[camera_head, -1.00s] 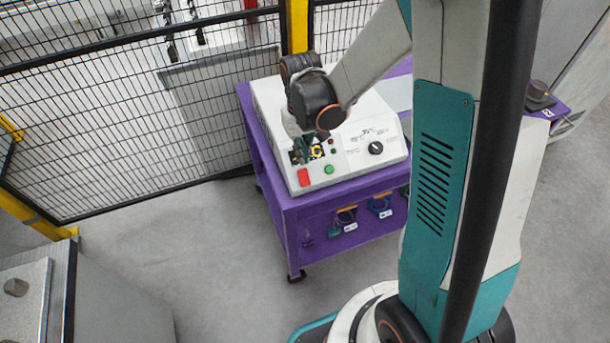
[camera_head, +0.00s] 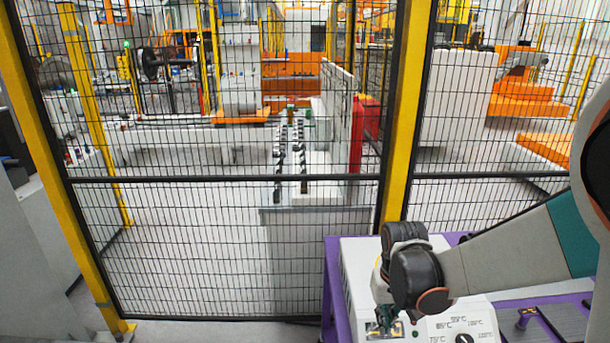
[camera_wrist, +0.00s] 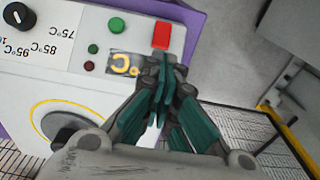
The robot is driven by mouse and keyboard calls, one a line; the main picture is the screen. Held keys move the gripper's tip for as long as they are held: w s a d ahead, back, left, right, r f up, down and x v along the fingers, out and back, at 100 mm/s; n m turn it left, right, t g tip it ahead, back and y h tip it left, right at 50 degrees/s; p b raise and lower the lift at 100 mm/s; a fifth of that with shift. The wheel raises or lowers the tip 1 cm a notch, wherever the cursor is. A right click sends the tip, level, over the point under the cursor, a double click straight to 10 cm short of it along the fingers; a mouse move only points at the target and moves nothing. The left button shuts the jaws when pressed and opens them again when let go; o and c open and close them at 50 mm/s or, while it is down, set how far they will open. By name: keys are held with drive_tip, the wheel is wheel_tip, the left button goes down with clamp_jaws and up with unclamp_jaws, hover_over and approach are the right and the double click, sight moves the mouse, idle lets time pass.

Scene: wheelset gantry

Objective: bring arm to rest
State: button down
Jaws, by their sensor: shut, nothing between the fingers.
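My arm reaches in from the right of the head view, with my gripper (camera_head: 384,327) low in front of a white control box (camera_head: 355,268). The gripper's green fingers are shut and empty in the wrist view (camera_wrist: 162,65). Their tips point toward the box's panel, near a red square button (camera_wrist: 161,34). I cannot tell whether they touch it. A green button (camera_wrist: 116,53), a small dark red light (camera_wrist: 88,66) and a black knob (camera_wrist: 18,15) with temperature marks are also on the panel. The box's lower front is cut off in the head view.
The box stands on a purple cart (camera_head: 332,290). Behind it runs a black mesh fence with yellow posts (camera_head: 405,110), with machinery and a red cabinet (camera_head: 357,135) beyond. A grey cabinet (camera_head: 50,270) stands at the left. Some floor (camera_wrist: 232,70) shows beside the cart.

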drive_tip(key=s+r+t+b, duration=0.2)
drive_tip(key=s+r+t, duration=0.4)
drive_tip(key=s+r, duration=0.7)
drive_tip(key=shift+s+r+t, duration=0.2)
drive_tip(key=shift+s+t, duration=0.1)
drive_tip(key=shift+s, duration=0.4)
drive_tip(key=shift+w, duration=0.1)
